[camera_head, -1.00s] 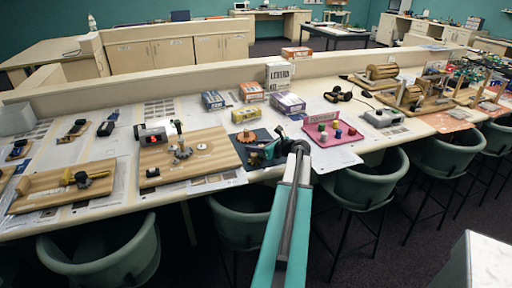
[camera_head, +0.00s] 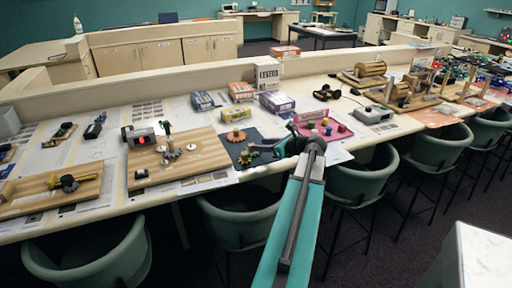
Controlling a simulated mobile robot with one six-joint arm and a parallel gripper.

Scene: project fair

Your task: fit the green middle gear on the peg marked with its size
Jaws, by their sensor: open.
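A small green piece (camera_head: 246,158), probably the green gear, lies on the dark blue mat (camera_head: 232,152). It is too small to make out its teeth. An orange gear (camera_head: 236,136) lies at the back of the same mat. The wooden board (camera_head: 205,160) left of the mat carries a metal gear on an upright post (camera_head: 172,153) and a pale round disc (camera_head: 192,147). Peg size marks cannot be read. My gripper (camera_head: 264,148) is open, over the right side of the mat, just right of the green piece, and partly hides what lies there.
A grey motor box (camera_head: 139,137) stands at the board's back left. A pink tray (camera_head: 325,131) with small coloured pieces is to the right. Green chairs line the table's front edge.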

